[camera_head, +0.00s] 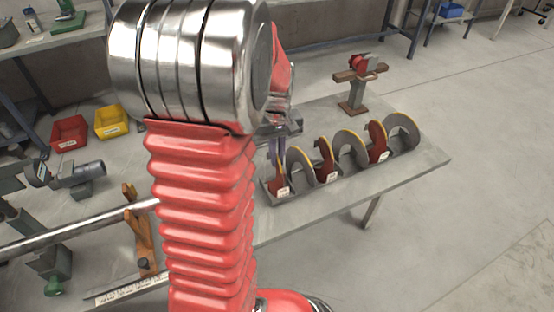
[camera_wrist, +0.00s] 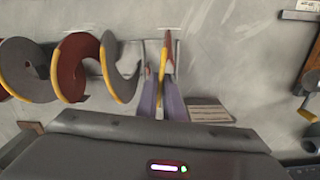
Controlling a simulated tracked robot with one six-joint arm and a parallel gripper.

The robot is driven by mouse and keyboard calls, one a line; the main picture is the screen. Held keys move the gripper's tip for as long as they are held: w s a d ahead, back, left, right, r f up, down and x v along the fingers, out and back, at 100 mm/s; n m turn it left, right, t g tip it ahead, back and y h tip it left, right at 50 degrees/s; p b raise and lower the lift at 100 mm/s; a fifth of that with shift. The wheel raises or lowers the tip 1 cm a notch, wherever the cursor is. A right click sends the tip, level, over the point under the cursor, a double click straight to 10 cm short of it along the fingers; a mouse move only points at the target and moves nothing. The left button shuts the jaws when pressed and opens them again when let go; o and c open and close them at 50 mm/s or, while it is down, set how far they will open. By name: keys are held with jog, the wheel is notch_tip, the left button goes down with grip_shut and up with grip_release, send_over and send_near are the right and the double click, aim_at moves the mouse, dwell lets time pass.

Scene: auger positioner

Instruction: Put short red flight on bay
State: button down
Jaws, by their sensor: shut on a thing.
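A row of red and grey curved flights with yellow edges stands in a dark rack (camera_head: 310,186) on the grey table. The red flight (camera_head: 281,180) at the rack's left end has a white tag. My gripper (camera_head: 276,152) reaches down over it from behind my arm. In the wrist view, my gripper's purple fingers (camera_wrist: 161,95) are shut on this red flight (camera_wrist: 168,52), seen edge-on. It appears still at its rack place; I cannot tell whether it is lifted. Its length cannot be judged. No part in view is clearly marked as the bay.
A grey flight (camera_wrist: 121,68) stands close beside the held one; another red flight (camera_head: 325,162) is beyond it. A steel shaft (camera_head: 90,232) and orange stand (camera_head: 143,235) lie left. A small red-topped stand (camera_head: 353,92) is behind. My arm hides the middle table.

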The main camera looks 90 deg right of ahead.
jog(key=shift+f, duration=0.75)
jog(key=c, duration=1.9)
grip_release()
jog(key=shift+f, duration=0.15)
notch_tip(320, 180, up, 12)
jog(key=shift+w, duration=0.1)
